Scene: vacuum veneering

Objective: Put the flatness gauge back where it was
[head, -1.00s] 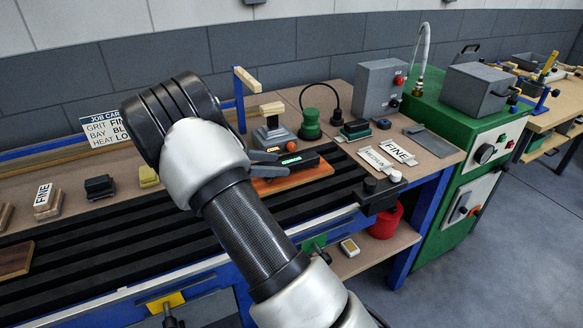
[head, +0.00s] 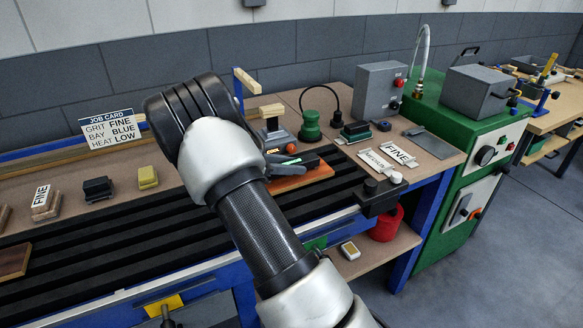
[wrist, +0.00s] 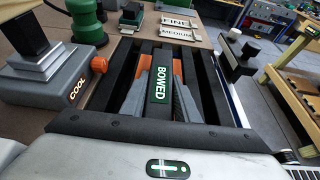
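The flatness gauge (wrist: 162,52) is a dark bar with a lit green display reading BOWED, at the middle of the wrist view. In the head view the gauge (head: 309,160) lies on a reddish-brown wood panel (head: 300,180) on the black slatted bed, partly hidden by my gripper. My gripper (wrist: 159,95) has its two grey fingers spread, one on each side of the gauge; I see no clear grip on it. In the head view my gripper (head: 287,165) is just at the gauge's left end.
A grey device reading COOL (wrist: 76,92) stands close left of the gauge. FINE and MEDIUM plates (wrist: 178,28) lie beyond. A black clamp block (head: 380,197) sits at the bed's right front. A job card (head: 112,131) stands at the back left.

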